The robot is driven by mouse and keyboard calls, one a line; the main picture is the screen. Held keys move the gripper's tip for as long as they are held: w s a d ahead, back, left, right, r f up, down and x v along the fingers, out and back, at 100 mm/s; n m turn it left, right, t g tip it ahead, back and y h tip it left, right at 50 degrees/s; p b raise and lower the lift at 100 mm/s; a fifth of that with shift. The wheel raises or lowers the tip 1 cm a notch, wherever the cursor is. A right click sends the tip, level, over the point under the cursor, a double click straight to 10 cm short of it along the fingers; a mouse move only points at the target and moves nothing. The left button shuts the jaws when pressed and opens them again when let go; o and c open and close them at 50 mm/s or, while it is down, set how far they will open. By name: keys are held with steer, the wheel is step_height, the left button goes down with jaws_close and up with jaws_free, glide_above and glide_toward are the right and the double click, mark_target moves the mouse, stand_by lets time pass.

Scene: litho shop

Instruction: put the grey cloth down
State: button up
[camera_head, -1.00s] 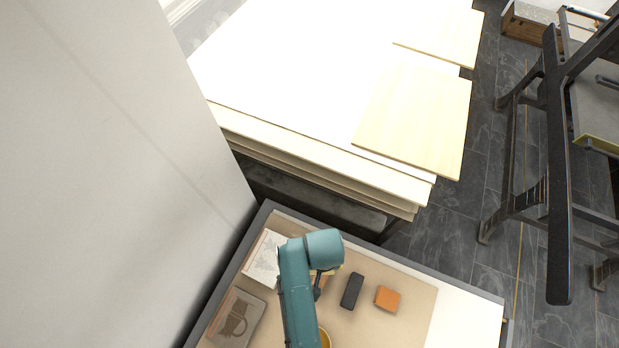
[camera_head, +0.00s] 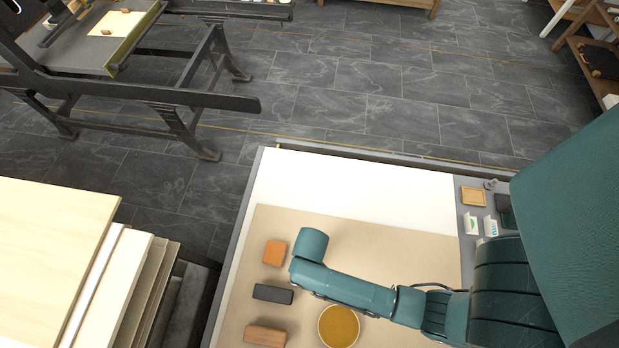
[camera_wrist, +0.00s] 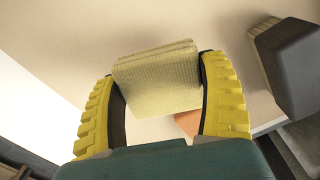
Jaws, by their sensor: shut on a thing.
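In the wrist view, a folded, textured cloth (camera_wrist: 160,82), pale yellowish grey in this light, is held between the two yellow-ribbed fingers of my gripper (camera_wrist: 160,95). The cloth appears to be above the tan mat; its height is hard to judge. An orange block (camera_wrist: 188,122) shows partly below it, beside the right finger. In the head view, my teal arm reaches over the mat (camera_head: 400,245) and ends near the orange block (camera_head: 274,252). The gripper and cloth are hidden there by the arm.
A dark block (camera_head: 272,294), a brown block (camera_head: 265,335) and a yellow-filled bowl (camera_head: 339,326) stand on the mat. A dark grey brush (camera_wrist: 290,65) is at the right in the wrist view. The white table area (camera_head: 350,190) beyond the mat is clear.

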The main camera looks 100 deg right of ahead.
steer(key=shift+f+b, duration=0.3)
steer(key=shift+f, duration=1.7)
steer(key=shift+f, duration=0.15)
steer(key=o, duration=1)
steer(key=shift+o, duration=0.2)
step_height(320, 180, up, 12)
steer(key=shift+r+p, duration=0.2)
steer(key=shift+p, duration=0.9)
steer(key=shift+w, duration=0.1)
